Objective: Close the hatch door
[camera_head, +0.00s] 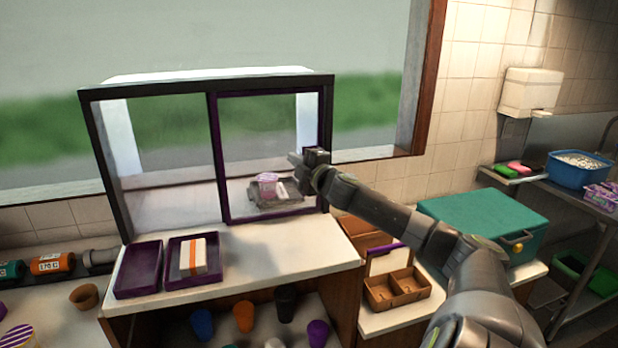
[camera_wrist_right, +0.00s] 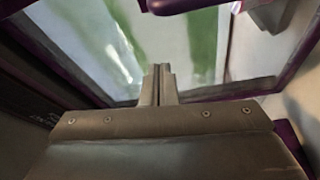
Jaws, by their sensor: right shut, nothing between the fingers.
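The serving hatch stands on the white counter in a dark frame (camera_head: 83,115). The hatch door (camera_head: 214,150) is a purple-framed panel in the right half of that frame. My right gripper (camera_head: 297,160) is shut and empty, in front of the door near its right upright. I cannot tell whether it touches the door. In the right wrist view the shut fingers (camera_wrist_right: 160,78) stand before the pane, with the purple door frame (camera_wrist_right: 292,75) at the right. A pink-and-white cup (camera_head: 267,183) on a dark tray (camera_head: 288,194) shows through the right half. My left gripper is out of view.
Two purple trays (camera_head: 122,288) lie on the counter before the hatch, one holding a white box with an orange band (camera_head: 194,257). A teal box (camera_head: 480,215) and a brown divided box (camera_head: 397,290) stand to the right, beside and below my right arm.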

